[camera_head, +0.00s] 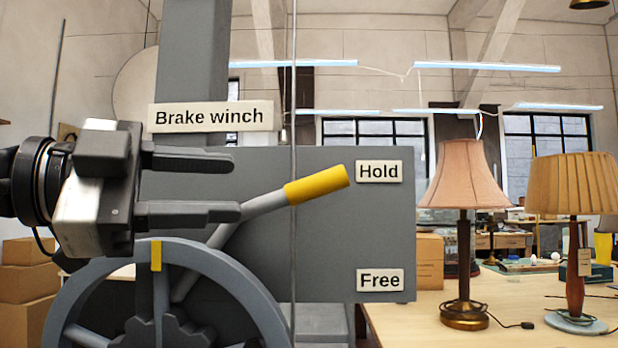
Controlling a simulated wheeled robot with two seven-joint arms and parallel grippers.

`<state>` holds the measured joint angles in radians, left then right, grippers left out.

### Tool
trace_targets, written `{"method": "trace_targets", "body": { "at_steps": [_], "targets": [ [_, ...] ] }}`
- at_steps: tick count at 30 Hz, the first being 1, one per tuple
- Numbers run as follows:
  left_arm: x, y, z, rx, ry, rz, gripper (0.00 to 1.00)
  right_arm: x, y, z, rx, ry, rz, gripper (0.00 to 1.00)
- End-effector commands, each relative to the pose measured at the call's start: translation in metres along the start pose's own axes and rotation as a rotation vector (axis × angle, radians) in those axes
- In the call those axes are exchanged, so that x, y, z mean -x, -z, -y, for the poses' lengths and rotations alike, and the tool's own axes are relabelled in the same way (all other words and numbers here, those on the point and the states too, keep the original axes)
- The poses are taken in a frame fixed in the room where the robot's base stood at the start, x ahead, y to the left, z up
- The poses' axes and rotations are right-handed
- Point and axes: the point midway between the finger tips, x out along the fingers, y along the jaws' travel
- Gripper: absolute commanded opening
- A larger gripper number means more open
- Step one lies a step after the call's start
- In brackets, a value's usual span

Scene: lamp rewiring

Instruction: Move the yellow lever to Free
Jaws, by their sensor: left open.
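The yellow lever (316,184) is a grey rod with a yellow grip, slanting up to the right on the grey brake winch panel (330,245). Its grip end is beside the Hold label (378,171), well above the Free label (380,279). My left gripper (236,187) is open, its two fingers pointing right. The fingertips are left of the yellow grip, with a gap between, and nothing shows between them. The lever's lower end passes behind the spoked wheel. My right gripper is not in view.
The grey spoked wheel (226,286), with a yellow mark, stands below my left gripper. A thin vertical cable (293,100) crosses near the lever. Two lamps, pink-shaded (466,178) and tan-shaded (575,186), stand on the wooden table (415,325) at right. Boxes (25,285) are stacked at left.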

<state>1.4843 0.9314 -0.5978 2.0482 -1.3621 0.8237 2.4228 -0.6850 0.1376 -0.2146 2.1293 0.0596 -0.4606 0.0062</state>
Motion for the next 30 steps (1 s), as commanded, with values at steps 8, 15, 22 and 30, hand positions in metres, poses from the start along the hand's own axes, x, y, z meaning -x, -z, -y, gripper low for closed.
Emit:
{"method": "trace_targets", "body": {
  "at_steps": [8,15,22,30],
  "targets": [
    [-0.061,0.003,0.002,0.002,-0.002,-0.005,0.43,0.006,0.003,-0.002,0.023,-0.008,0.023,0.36],
    [-0.095,0.002,0.001,0.002,-0.001,-0.004,0.43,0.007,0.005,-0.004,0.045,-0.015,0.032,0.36],
    [-0.104,0.001,0.001,0.002,0.001,-0.003,0.43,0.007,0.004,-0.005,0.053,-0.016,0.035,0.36],
    [-0.104,0.0,0.0,0.002,0.001,-0.003,0.24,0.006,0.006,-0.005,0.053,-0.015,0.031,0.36]
  ]
}}
